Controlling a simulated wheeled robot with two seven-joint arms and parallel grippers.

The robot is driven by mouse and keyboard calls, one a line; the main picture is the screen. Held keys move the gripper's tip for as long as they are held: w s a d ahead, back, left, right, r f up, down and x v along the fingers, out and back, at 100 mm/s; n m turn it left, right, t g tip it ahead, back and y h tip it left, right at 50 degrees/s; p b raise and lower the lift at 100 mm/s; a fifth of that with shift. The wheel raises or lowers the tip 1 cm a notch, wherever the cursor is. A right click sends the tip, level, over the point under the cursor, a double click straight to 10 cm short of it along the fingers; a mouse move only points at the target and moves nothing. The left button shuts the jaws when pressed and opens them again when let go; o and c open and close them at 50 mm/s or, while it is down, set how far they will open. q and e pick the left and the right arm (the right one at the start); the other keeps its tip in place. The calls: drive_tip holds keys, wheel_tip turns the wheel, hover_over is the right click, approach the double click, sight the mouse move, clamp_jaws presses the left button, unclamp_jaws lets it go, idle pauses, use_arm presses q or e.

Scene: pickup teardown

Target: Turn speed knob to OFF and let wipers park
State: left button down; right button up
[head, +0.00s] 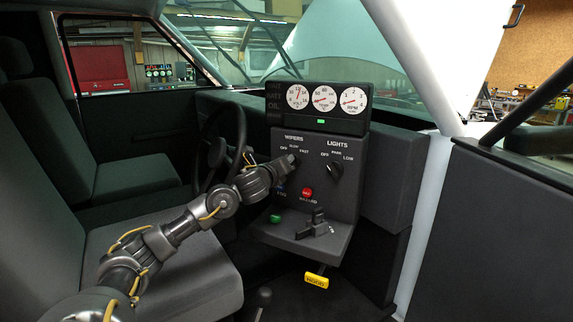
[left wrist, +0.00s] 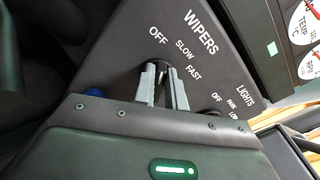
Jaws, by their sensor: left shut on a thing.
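The dark panel (head: 318,230) has a WIPERS control marked OFF, SLOW and FAST. My left gripper (head: 286,164) reaches it from the left and is shut on the wiper speed knob. In the left wrist view the two grey fingertips (left wrist: 163,84) stand on either side of the dark knob (left wrist: 160,67), below the OFF, SLOW and FAST labels. The fingers mostly hide the knob, so I cannot tell which mark it points to. Thin dark bars that look like wiper arms (head: 262,30) slant across the windshield. My right gripper is not in view.
The LIGHTS knob (head: 335,169) is right of the wiper knob. Below are a red HAZARD button (head: 306,193), a green button (head: 275,218), a dark lever (head: 317,223) and a yellow HOOD handle (head: 316,281). The steering wheel (head: 240,125) is close left of my gripper.

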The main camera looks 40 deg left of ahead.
use_arm(q)
drive_tip(key=shift+a+f+n, duration=0.1)
drive_tip(key=shift+n, duration=0.7)
drive_tip(key=c, duration=1.4)
unclamp_jaws()
drive_tip(key=shift+c, duration=0.2)
drive_tip(key=shift+s, duration=0.1)
drive_tip(key=b+v, duration=0.3)
drive_tip(key=v, duration=0.7)
drive_tip(key=shift+s, duration=0.35)
